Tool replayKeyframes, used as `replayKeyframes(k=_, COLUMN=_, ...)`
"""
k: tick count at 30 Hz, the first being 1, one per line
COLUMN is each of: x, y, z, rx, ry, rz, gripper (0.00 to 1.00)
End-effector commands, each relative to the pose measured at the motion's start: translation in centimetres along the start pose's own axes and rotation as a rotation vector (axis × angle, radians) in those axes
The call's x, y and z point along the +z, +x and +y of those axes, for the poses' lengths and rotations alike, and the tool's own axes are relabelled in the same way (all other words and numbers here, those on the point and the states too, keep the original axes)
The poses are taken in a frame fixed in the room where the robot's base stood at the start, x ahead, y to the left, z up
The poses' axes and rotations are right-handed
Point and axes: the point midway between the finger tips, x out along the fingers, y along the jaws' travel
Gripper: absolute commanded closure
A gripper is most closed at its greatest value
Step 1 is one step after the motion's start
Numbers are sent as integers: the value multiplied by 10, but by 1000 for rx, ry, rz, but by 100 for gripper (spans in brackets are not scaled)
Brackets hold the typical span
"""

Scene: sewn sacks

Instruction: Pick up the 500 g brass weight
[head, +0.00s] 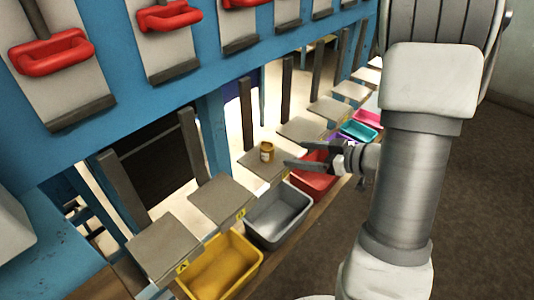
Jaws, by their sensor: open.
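The brass weight (267,153), a small golden-brown cylinder, stands upright on a grey shelf plate (256,167) near the middle of the head view. My gripper (291,153) is open just to the right of the weight, with its fingers pointing left towards it. The fingers look apart from the weight, and nothing shows between them. The exact gap in depth is hard to tell from this one view.
Below the plates stand a yellow bin (222,268), a grey bin (279,215) and a red bin (314,176). Upright dark posts (247,112) rise behind the plates. A blue frame with red handles (50,52) hangs above. Open floor (480,200) lies at right.

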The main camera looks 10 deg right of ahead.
Motion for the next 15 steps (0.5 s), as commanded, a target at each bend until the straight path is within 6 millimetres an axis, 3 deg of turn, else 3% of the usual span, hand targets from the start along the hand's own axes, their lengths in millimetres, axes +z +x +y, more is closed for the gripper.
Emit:
replayKeyframes(k=1, x=2, y=14, z=-2, rx=-6, ry=-1, rz=-1, gripper=15)
replayKeyframes(k=6, x=2, y=46, z=-1, rx=-4, ry=-1, rz=-2, gripper=15)
replayKeyframes(k=15, x=1, y=69, z=-1, rx=-1, ry=-1, rz=-2, gripper=15)
